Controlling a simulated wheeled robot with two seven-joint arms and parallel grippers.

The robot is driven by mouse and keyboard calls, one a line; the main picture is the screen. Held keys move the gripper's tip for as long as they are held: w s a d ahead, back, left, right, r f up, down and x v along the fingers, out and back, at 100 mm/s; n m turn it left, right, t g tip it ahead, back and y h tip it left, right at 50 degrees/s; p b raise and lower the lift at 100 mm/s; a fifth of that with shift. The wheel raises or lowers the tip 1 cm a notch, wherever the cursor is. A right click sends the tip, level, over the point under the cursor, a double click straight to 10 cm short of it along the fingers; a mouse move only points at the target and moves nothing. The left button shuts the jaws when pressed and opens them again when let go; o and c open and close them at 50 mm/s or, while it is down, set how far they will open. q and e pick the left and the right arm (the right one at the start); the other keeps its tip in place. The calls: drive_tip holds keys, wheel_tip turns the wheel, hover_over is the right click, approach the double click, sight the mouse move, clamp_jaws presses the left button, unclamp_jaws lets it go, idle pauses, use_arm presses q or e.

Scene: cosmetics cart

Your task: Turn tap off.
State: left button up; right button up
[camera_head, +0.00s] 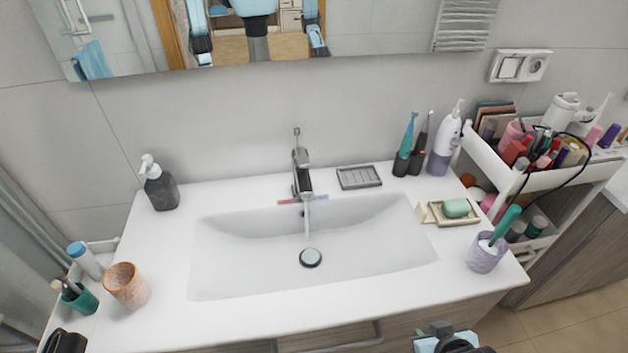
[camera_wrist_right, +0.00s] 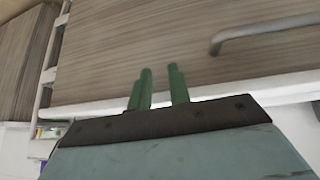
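The chrome tap (camera_head: 301,175) stands at the back middle of the white sink (camera_head: 250,265). Its thin lever (camera_head: 297,139) points up above the body. A stream of water (camera_head: 306,218) falls from the spout toward the round drain plug (camera_head: 310,257). My right gripper (camera_head: 440,330) is at the bottom edge of the head view, in front of the counter and well away from the tap. In the right wrist view its two green fingers (camera_wrist_right: 160,88) are apart with nothing between them, facing the wooden cabinet front. My left gripper is not in view.
A dark soap dispenser (camera_head: 160,185) stands left of the sink. An orange cup (camera_head: 127,285) is at front left. A soap dish (camera_head: 455,212) and a lilac cup (camera_head: 484,255) are on the right. A cabinet handle (camera_wrist_right: 265,32) juts out near my right gripper.

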drive_tip(key=s+a+f+g, duration=0.1)
drive_tip(key=s+f, duration=0.1)
drive_tip(key=f, duration=0.1)
drive_tip(key=s+a+f+g+b, duration=0.1)
drive_tip(key=s+f, duration=0.1)
drive_tip(key=f, duration=0.1)
drive_tip(key=s+a+f+n+g+b, duration=0.1)
drive_tip(key=s+f+g, duration=0.1)
drive_tip(key=s+f, duration=0.1)
drive_tip(key=shift+s+f, duration=0.1)
drive_tip(key=shift+f, duration=0.45)
clamp_jaws()
drive_tip(key=s+d+f+b, duration=0.1)
drive_tip(key=s+f+b, duration=0.1)
drive_tip(key=s+f, duration=0.4)
drive_tip(key=s+d+f+g+b, duration=0.1)
drive_tip(key=s+f+b, duration=0.2)
drive_tip(key=s+f, duration=0.4)
drive_tip(key=s+d+f+g+b, duration=0.1)
drive_tip(key=s+f, duration=0.5)
drive_tip(key=f, duration=1)
drive_tip(key=shift+s+b, duration=0.2)
drive_tip(key=shift+b, duration=0.55)
